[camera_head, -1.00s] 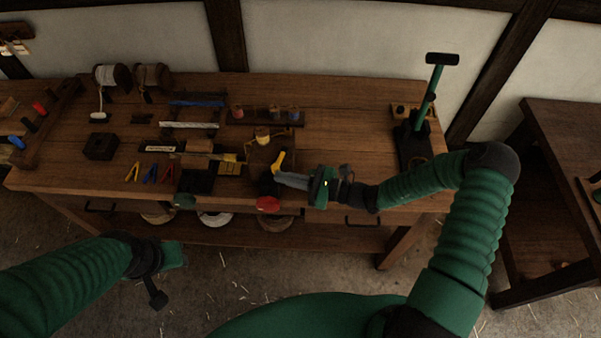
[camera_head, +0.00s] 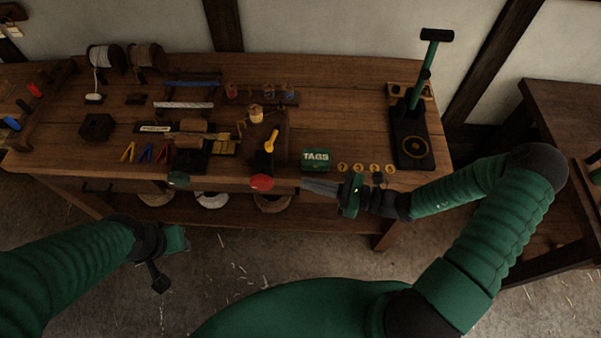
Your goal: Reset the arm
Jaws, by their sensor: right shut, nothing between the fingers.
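My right gripper (camera_head: 318,188) is shut and empty. It points left in front of the bench's front edge, just below the green TAGS box (camera_head: 315,159) in the picture. My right arm (camera_head: 449,193) comes in from the lower right, bent at the elbow. My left arm (camera_head: 70,264) comes in from the lower left. My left gripper (camera_head: 178,241) is in front of the bench at the lower left, and its fingers cannot be made out.
The wooden bench (camera_head: 345,110) carries a yellow-handled tool (camera_head: 271,141), several brass tags, spools and a green-handled press (camera_head: 413,125). A red knob (camera_head: 261,183) sits at its front edge. A second table (camera_head: 565,110) stands at the right.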

